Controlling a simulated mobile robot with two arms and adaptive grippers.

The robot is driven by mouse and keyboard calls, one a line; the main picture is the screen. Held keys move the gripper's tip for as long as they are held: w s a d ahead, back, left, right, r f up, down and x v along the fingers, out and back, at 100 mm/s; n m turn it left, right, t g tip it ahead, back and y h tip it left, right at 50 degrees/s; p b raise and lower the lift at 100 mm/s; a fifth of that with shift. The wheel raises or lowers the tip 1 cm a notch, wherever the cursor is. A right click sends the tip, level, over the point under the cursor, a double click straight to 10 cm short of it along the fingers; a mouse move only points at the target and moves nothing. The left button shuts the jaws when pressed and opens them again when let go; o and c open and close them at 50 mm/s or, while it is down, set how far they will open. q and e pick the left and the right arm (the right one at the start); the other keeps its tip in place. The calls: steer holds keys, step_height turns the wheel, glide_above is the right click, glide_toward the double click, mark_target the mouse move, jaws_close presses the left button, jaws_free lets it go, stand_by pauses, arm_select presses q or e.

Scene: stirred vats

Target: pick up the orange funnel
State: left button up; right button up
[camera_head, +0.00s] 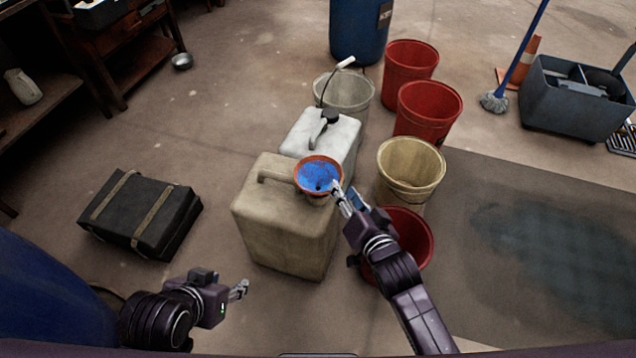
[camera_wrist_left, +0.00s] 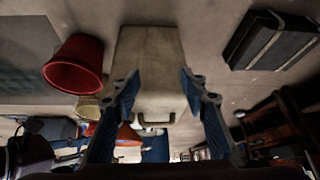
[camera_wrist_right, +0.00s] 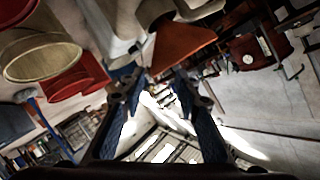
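The orange funnel (camera_head: 319,174), blue on its inside, sits upright at the top of a beige jerrycan (camera_head: 285,222) in the head view. It shows as an orange cone in the right wrist view (camera_wrist_right: 183,45). My right gripper (camera_head: 339,187) is at the funnel's right rim. Its fingers are apart in the right wrist view (camera_wrist_right: 155,80), with the funnel just beyond the tips; contact cannot be told. My left gripper (camera_head: 241,289) is low, in front and left of the jerrycan. Its fingers are wide apart and empty in the left wrist view (camera_wrist_left: 158,75).
A white jerrycan (camera_head: 345,138) stands behind the beige one. Red buckets (camera_head: 428,112) and a cream bucket (camera_head: 410,172) stand to the right; another red bucket (camera_head: 415,235) is partly behind my right arm. A dark case (camera_head: 140,215) lies left. Floor between is clear.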

mark_target(338, 180)
steer(key=b+x, duration=0.3)
steer(key=x, duration=0.5)
steer(key=shift+w, duration=0.3)
arm_select(q)
steer(key=w+d+r+t+h, duration=0.2)
steer(key=w+d+r+t, duration=0.3)
steer(key=w+r+t, duration=0.4)
steer(key=w+r, duration=0.4)
steer(key=shift+r+h, duration=0.2)
steer(key=shift+h, duration=0.1)
steer(key=shift+w+d, duration=0.1)
arm_select(e)
steer(key=shift+c, duration=0.7)
jaws_close()
